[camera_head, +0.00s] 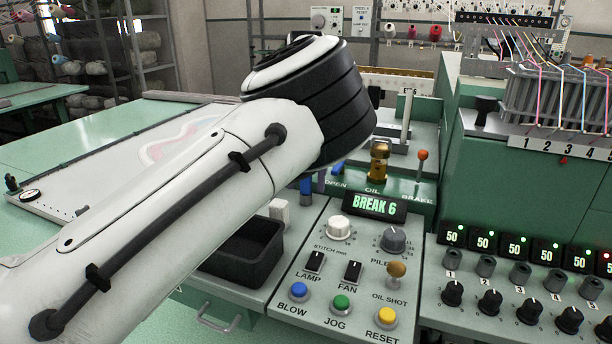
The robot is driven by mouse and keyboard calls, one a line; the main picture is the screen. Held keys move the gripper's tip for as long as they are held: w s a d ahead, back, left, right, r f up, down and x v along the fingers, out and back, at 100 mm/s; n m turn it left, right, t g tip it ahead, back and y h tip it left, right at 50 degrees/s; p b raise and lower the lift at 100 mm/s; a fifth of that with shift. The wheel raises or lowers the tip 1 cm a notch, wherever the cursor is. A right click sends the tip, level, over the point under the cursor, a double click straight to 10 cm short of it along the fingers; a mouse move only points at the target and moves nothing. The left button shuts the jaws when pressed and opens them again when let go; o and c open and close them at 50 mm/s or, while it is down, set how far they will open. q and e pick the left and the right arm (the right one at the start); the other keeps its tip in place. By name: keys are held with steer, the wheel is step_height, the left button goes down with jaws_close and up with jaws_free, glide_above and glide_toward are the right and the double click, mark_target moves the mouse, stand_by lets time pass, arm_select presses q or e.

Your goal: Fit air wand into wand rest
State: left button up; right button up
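My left arm comes in from the left and crosses the middle of the view, ending in a black ribbed joint. The fingers of my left gripper are hidden behind this joint, so I cannot see whether they hold anything. I cannot make out the air wand or the wand rest for certain; the arm covers much of the middle. A blue upright part (306,190) shows just below the joint, near the OPEN label, and I cannot tell what it belongs to. My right gripper is not in view.
A brass oil fitting (379,163) and an orange-topped brake lever (421,160) stand behind.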

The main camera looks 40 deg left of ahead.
arm_select(q)
step_height(320, 180, up, 10)
steer(key=shift+r, duration=0.15)
stand_by(0.5)
